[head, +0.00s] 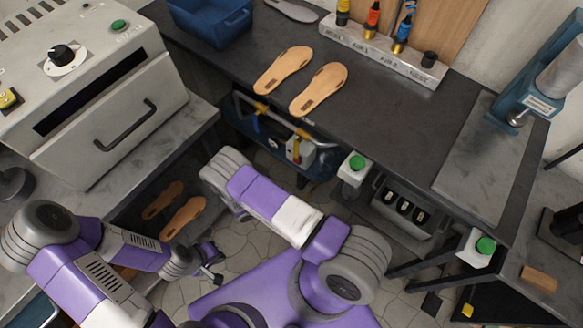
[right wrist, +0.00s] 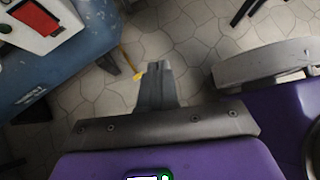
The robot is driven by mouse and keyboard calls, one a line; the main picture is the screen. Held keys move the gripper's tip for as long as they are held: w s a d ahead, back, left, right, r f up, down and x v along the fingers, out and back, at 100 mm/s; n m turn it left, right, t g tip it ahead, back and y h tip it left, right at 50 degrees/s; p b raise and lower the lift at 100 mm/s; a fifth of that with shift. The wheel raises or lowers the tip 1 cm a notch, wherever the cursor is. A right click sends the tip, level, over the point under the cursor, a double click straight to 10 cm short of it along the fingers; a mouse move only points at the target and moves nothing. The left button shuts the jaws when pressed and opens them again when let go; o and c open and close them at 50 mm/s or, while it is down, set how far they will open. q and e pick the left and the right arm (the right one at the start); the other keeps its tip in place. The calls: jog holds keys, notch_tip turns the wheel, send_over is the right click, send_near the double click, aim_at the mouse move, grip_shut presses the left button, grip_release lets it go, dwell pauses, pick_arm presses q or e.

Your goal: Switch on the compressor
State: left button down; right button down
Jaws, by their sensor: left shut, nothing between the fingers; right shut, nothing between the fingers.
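The compressor (head: 312,160) is a blue tank under the dark bench, partly hidden by the bench edge. It carries a small grey switch box (head: 300,150). In the right wrist view the blue tank (right wrist: 75,75) fills the upper left, with a red rocker on its pale box (right wrist: 62,40). My right gripper (right wrist: 157,70) is shut and empty, to the right of the tank and apart from it; in the head view my right arm hides it. My left gripper (head: 214,278) is shut and empty, low over the floor at the left.
Two tan soles (head: 318,90) and a blue crate (head: 212,22) are on the bench (head: 390,125). Green buttons on pale boxes (head: 354,170) (head: 478,247) line its front. A grey oven (head: 90,90) stands left. Tiled floor is free below the tank.

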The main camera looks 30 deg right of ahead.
aim_at(296, 161)
jog(key=w+a+r+n+t+h, duration=0.1)
jog(key=w+r+n+t+h, duration=0.1)
jog(key=w+t, duration=0.4)
jog(key=w+n+h, duration=0.1)
jog(key=w+n, duration=0.1)
jog(key=w, duration=0.2)
jog(key=shift+w+a+r+n+t+b, duration=0.15)
jog(key=shift+a+r+n+t+b, duration=0.15)
jog(key=shift+a+r+n, duration=0.1)
jog(key=shift+d, duration=0.1)
jog(key=b+x, duration=0.4)
jog(key=x, duration=1)
jog(key=shift+r, duration=0.1)
